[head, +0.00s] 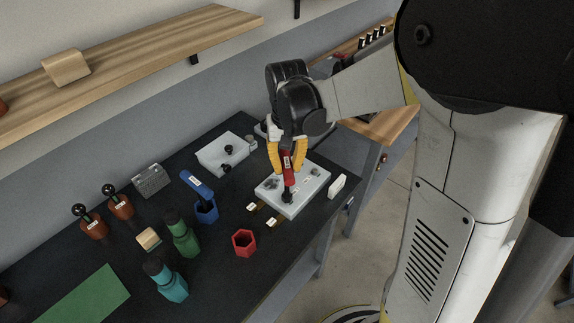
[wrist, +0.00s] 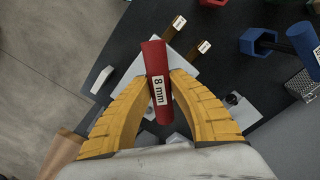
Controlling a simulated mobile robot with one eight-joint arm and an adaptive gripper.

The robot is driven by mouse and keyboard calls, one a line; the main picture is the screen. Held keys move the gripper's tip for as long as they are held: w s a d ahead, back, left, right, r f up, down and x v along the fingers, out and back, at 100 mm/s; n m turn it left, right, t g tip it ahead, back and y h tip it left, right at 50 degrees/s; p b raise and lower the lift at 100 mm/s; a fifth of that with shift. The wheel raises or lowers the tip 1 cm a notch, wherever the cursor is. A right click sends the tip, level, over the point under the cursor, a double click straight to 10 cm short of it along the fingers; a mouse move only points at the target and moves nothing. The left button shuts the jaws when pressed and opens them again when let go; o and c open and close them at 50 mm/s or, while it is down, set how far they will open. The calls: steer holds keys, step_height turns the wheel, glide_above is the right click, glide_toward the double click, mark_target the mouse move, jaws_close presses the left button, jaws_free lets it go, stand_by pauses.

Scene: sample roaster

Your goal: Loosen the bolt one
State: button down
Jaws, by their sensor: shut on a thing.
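My gripper (head: 287,160) has its yellow fingers shut on a red tool (head: 289,170). In the wrist view the red tool (wrist: 156,60) lies between the two fingers (wrist: 161,82) and carries a white "8 mm" label. In the head view it stands nearly upright over the light grey plate (head: 307,193), its dark lower end at the plate's near part. The tool hides what is under its tip, so I cannot tell whether it sits on a bolt. A dark fitting shows on the plate left of the tool.
An empty red hexagonal holder (head: 244,243) stands in front of the plate. A blue holder (head: 206,211) holds a blue tool; green (head: 184,243) and teal (head: 171,286) ones stand left. A white block (head: 337,186) lies right of the plate.

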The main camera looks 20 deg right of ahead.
steer(key=n, duration=0.3)
steer(key=shift+n, duration=0.4)
steer(key=n, duration=0.3)
steer(key=shift+n, duration=0.5)
steer(key=n, duration=0.3)
steer(key=shift+n, duration=0.4)
